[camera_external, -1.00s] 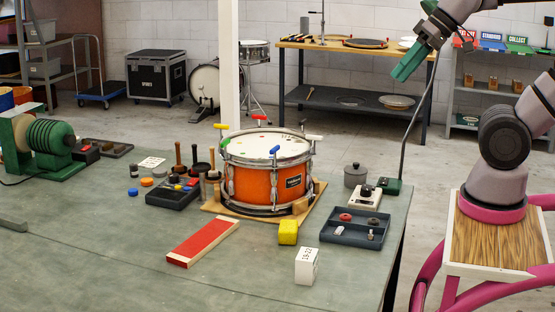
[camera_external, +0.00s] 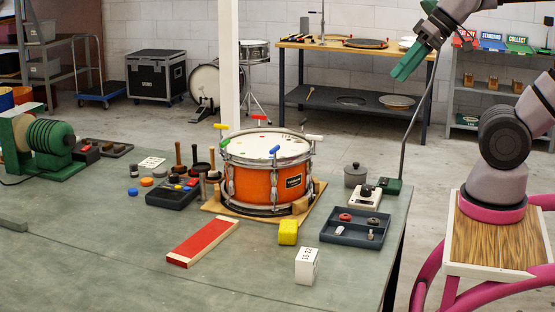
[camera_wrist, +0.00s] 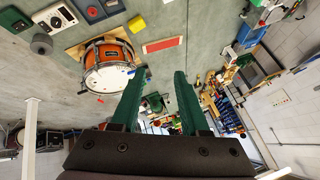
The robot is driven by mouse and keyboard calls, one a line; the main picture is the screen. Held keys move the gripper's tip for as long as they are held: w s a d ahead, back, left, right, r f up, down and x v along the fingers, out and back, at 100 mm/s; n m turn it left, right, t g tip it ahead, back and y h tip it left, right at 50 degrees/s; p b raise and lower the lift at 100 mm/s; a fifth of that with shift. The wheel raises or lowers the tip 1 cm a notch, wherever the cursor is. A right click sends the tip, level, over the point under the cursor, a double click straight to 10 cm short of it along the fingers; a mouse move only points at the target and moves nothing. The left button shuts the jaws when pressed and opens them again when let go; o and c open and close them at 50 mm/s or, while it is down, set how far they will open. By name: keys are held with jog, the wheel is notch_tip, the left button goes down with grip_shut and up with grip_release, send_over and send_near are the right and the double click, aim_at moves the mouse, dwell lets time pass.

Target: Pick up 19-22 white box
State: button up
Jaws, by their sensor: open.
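The white box (camera_external: 306,266) marked 19-22 stands upright on the green bench (camera_external: 130,275), near its front right part. It is in front of the yellow block and left of the bench's right edge. My gripper (camera_external: 402,74) is open and empty, high up and beyond the bench's right side, well apart from the box. In the wrist view my green fingers (camera_wrist: 158,100) are spread with nothing between them. A small part of a white object (camera_wrist: 167,1) shows at the top edge there; I cannot tell for sure that it is the box.
An orange drum (camera_external: 265,185) sits mid-bench. A yellow block (camera_external: 288,232) lies behind the box, a red bar (camera_external: 204,240) to its left and a dark tray (camera_external: 340,238) to its right. The bench around the box's front is clear.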

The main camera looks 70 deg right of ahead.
dwell(0.4)
jog(key=o, duration=0.7)
